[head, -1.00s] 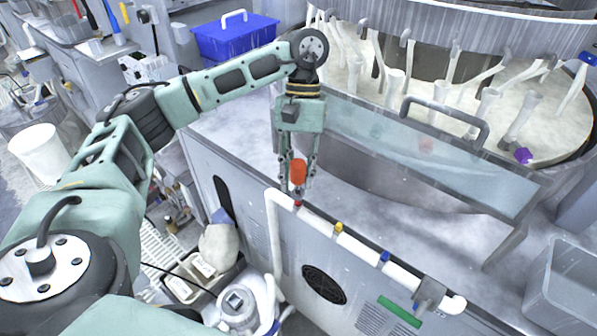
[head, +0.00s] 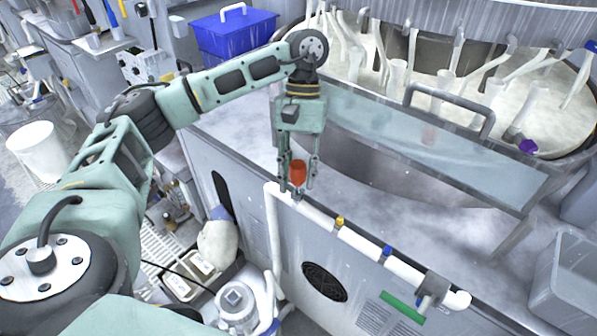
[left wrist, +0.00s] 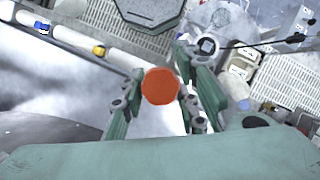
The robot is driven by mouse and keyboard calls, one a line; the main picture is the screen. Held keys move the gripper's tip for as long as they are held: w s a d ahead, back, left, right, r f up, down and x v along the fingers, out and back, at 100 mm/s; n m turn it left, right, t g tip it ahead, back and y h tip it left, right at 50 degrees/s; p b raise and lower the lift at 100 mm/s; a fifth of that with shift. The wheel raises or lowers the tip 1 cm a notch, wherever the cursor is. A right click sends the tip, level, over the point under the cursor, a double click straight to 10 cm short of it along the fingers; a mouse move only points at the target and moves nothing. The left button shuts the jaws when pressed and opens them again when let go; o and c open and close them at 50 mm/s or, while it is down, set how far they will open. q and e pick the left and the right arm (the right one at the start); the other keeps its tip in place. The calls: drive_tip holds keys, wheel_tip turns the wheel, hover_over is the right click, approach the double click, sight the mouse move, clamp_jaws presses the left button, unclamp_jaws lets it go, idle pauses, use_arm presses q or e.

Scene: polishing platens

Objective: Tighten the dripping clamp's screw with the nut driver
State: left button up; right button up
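The nut driver's orange handle (head: 298,173) stands upright over the left end of the white pipe (head: 376,258). Its metal shaft reaches down to the pipe; the clamp and screw under its tip are hidden. My left gripper (head: 299,182) points down around the handle, one finger on each side. The fingers look spread, with a small gap beside the handle. In the left wrist view the handle's round end (left wrist: 160,86) sits between the fingers. A yellow-topped clamp (head: 339,222) and a blue-topped clamp (head: 387,251) sit further right along the pipe. My right gripper is not in view.
A splash guard with a grey handle (head: 447,105) stands behind the pipe, before the round platen and its white tubes. A blue bin (head: 235,38) is at the back. A grey bin (head: 570,285) stands at the lower right.

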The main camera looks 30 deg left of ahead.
use_arm(q)
drive_tip(key=o, duration=0.3)
wheel_tip(320, 180, up, 10)
drive_tip(key=shift+r, duration=0.1)
idle(0.6)
drive_tip(key=shift+o, duration=0.2)
